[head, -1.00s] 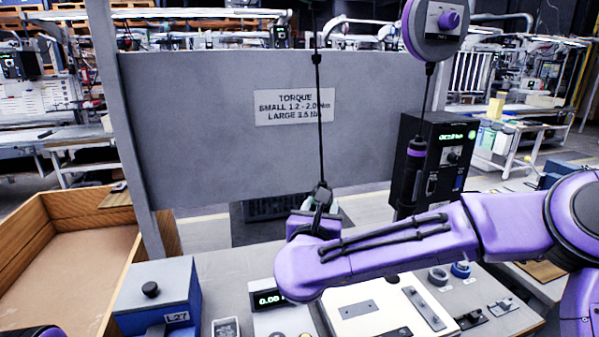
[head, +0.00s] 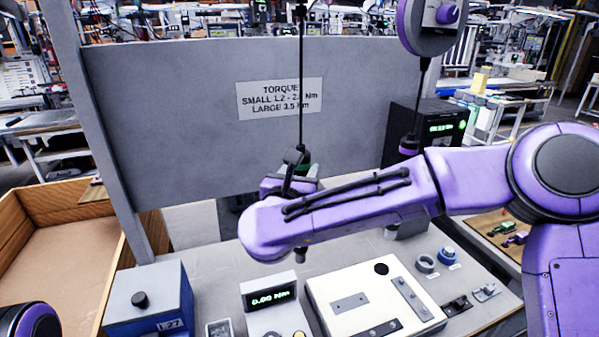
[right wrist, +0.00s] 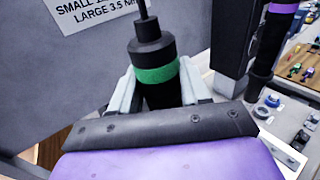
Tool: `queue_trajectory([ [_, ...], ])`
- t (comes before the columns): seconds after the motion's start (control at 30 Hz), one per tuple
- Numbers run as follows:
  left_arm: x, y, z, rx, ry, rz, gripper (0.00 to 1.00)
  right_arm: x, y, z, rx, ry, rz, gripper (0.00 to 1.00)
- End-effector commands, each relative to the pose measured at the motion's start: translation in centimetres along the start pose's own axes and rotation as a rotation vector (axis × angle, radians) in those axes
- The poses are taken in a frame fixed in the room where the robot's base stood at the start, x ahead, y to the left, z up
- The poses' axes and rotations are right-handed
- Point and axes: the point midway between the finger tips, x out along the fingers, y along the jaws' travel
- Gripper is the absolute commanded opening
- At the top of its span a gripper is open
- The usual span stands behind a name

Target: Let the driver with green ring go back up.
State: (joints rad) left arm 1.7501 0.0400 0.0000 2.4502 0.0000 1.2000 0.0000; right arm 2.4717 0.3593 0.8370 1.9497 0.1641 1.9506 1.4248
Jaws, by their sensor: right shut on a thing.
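The driver with the green ring hangs on a black cable in front of the grey panel; its ring (head: 305,168) shows just above my right gripper (head: 291,186). In the right wrist view the driver (right wrist: 155,60) is upright, with its black body between the two pale fingers of the right gripper (right wrist: 157,88), shut on it around the green ring. In the head view my arm hides most of its body; a short tip shows below the arm, above the bench. My left gripper is not in view.
A second driver with a purple ring (head: 409,148) hangs to the right, by a black controller box (head: 445,130). Below are a torque display (head: 269,297), a cream fixture plate (head: 345,285) and a blue box (head: 150,300). A wooden tray (head: 55,255) stands at left.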

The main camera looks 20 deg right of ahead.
Motion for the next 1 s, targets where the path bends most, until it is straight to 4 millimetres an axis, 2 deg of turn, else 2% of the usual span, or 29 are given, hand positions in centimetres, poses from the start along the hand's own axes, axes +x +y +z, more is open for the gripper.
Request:
queue_trajectory([
  [0.17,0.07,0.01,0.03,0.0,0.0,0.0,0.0,0.01,-0.06,-0.12,-0.001,0.001,-0.001,0.0],
  [0.2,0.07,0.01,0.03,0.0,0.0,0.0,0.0,0.02,-0.07,-0.12,-0.001,0.001,-0.001,0.49],
  [0.3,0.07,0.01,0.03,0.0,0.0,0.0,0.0,0.02,-0.08,-0.12,-0.001,0.001,-0.001,0.76],
  [0.5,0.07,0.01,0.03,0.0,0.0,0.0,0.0,0.02,-0.09,-0.09,0.0,0.0,-0.001,0.76],
  [0.57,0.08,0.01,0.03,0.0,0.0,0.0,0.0,0.03,-0.12,-0.23,-0.002,0.003,-0.002,0.96],
  [0.6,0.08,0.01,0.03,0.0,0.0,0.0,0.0,0.03,-0.11,-0.21,-0.002,0.002,-0.002,1.0],
  [1.0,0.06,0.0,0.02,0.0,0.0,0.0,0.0,0.02,-0.09,-0.1,0.0,0.001,-0.001,1.0],
])
